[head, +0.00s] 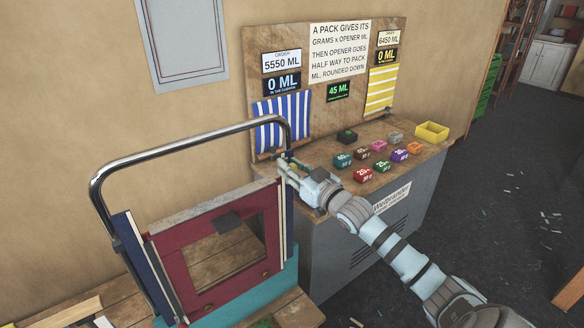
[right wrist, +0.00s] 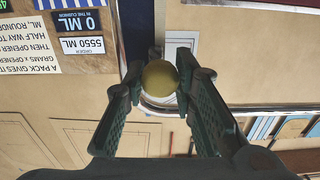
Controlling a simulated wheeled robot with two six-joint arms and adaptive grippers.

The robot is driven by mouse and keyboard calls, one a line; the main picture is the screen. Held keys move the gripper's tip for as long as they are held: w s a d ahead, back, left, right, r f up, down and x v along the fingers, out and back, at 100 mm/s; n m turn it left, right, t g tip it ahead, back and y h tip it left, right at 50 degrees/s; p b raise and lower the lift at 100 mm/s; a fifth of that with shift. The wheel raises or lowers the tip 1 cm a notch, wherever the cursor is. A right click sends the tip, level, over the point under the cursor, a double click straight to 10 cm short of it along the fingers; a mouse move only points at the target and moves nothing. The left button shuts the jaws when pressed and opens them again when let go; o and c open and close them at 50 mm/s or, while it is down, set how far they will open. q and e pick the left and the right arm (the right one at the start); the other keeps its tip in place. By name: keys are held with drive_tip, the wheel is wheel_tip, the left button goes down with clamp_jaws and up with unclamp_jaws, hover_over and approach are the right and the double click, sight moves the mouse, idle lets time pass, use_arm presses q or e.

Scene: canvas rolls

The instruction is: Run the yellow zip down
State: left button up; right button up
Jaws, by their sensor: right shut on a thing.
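A yellow-and-white striped canvas (head: 381,90) hangs on the right of the wooden back board. I cannot make out a yellow zip on its own. My right gripper (head: 287,168) is at the right end of the chrome bar, left of the cabinet top. In the right wrist view, its fingers (right wrist: 160,82) are shut on a round olive-yellow knob (right wrist: 159,77). Its fingers hide most of the knob's attachment, so I cannot tell what it joins. My left gripper is not in view.
A bent chrome bar (head: 180,147) rises over a red frame (head: 172,243) in front. A blue-and-white striped canvas (head: 281,121) hangs behind my gripper. Several coloured blocks and a yellow tray (head: 432,132) stand on the cabinet (head: 352,250). Floor at right is mostly clear.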

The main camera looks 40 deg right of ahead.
sight(285, 255)
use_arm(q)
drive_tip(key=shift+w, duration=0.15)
use_arm(e)
clamp_jaws()
